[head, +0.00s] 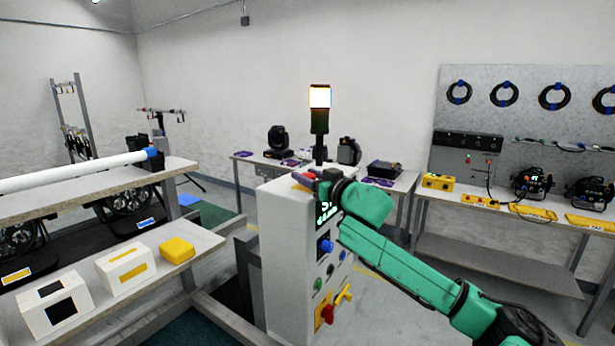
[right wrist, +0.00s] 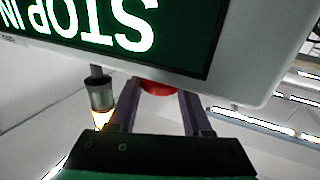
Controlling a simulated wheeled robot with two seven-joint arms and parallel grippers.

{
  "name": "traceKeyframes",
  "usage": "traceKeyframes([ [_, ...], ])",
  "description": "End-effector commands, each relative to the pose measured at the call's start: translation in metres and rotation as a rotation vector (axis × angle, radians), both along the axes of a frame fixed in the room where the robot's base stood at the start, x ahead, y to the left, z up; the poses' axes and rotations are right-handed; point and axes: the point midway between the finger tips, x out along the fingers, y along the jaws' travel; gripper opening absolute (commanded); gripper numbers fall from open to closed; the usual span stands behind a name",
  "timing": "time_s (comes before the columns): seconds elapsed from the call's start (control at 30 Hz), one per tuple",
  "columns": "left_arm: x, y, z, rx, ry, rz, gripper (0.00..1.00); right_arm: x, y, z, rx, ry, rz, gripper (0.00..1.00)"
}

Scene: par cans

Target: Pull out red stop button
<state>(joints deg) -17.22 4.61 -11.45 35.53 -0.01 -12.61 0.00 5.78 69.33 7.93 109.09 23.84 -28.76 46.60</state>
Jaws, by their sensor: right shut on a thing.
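A white control cabinet (head: 285,240) stands in the middle of the head view, with a dark display (head: 326,214) on its front. My right gripper (head: 316,180) is at the cabinet's upper edge, reached from the right. In the right wrist view the red stop button (right wrist: 157,88) shows between the tips of my right gripper's two fingers (right wrist: 157,98), and the jaws are shut on it. The display (right wrist: 110,28) reads "STOP IN" upside down there. The gripper and arm mostly hide the button in the head view. My left gripper is not in view.
A lit signal lamp (head: 320,97) rises behind the cabinet. Lower on its front are a blue knob (head: 326,247) and a red switch (head: 327,314). A shelf (head: 150,290) with boxes stands left; a workbench (head: 500,205) with equipment stands right.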

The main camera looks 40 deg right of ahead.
Motion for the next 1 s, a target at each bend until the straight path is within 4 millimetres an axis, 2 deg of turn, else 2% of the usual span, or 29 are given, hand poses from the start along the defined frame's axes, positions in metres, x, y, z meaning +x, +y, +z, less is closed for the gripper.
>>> traceKeyframes([
  [0.1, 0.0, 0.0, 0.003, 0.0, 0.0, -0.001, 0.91, 0.0, 0.0, 0.003, 0.0, -0.001, 0.0, 0.0],
  [0.23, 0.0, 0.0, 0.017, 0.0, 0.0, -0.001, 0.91, 0.0, 0.0, 0.016, 0.002, -0.002, 0.0, 0.0],
  [0.47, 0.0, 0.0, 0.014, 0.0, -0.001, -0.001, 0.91, 0.0, 0.0, 0.015, -0.003, -0.006, 0.0, 0.0],
  [0.5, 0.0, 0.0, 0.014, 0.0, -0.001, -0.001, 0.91, -0.001, 0.0, 0.015, -0.003, -0.007, 0.0, 0.53],
  [0.57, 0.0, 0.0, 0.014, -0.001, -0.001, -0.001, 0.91, -0.001, 0.0, 0.016, -0.003, -0.007, 0.0, 0.76],
  [0.6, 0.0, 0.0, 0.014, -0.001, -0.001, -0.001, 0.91, 0.0, 0.0, 0.015, -0.003, -0.006, 0.0, 0.8],
  [1.0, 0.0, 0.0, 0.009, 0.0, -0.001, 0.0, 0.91, -0.005, 0.0, 0.01, 0.001, -0.001, 0.0, 0.8],
])
